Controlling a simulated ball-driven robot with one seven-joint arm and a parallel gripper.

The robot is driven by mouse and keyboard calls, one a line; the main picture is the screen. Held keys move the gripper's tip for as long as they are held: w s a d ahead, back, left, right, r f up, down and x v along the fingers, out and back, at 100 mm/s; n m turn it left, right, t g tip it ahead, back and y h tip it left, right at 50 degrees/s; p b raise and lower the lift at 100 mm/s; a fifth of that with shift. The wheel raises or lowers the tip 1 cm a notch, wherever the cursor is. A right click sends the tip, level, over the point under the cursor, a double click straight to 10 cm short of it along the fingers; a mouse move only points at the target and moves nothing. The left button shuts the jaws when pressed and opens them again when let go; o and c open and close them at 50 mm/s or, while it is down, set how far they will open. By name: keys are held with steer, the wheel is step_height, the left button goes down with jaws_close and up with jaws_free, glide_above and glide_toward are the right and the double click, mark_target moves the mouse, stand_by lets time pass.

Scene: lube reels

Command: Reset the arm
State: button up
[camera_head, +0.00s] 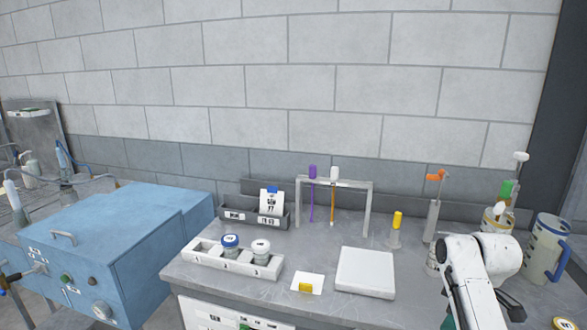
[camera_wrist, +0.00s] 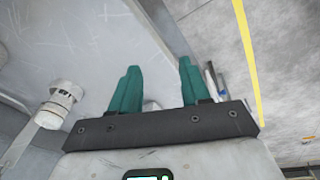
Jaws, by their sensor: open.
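My white arm (camera_head: 475,265) stands at the lower right of the head view, bent over the right part of the grey counter and running down out of the picture. My gripper (camera_wrist: 158,85) shows in the wrist view with two teal fingers spread apart. Nothing is between them. The gripper's fingers cannot be made out clearly in the head view.
The grey counter (camera_head: 225,283) holds a white tray (camera_head: 205,251) with two jars, a white plate (camera_head: 365,272), a rack (camera_head: 345,183) with hanging tools, and a blue-banded jug (camera_head: 545,248) right of my arm. A blue machine (camera_head: 105,235) stands left. A yellow floor line (camera_wrist: 246,50) shows.

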steer(key=s+a+f+m, duration=0.35)
steer(key=s+f, duration=0.35)
steer(key=s, duration=0.3)
steer(key=s+a+f+m, duration=0.2)
steer(key=s+a+f, duration=0.2)
steer(key=s+f, duration=0.4)
steer(key=s+a+r+m+g, duration=0.1)
steer(key=s+m, duration=0.4)
steer(key=s, duration=1.8)
steer(key=shift+s+a+r+h, duration=0.15)
steer(key=shift+s+a+h, duration=0.05)
steer(key=shift+s+h, duration=0.1)
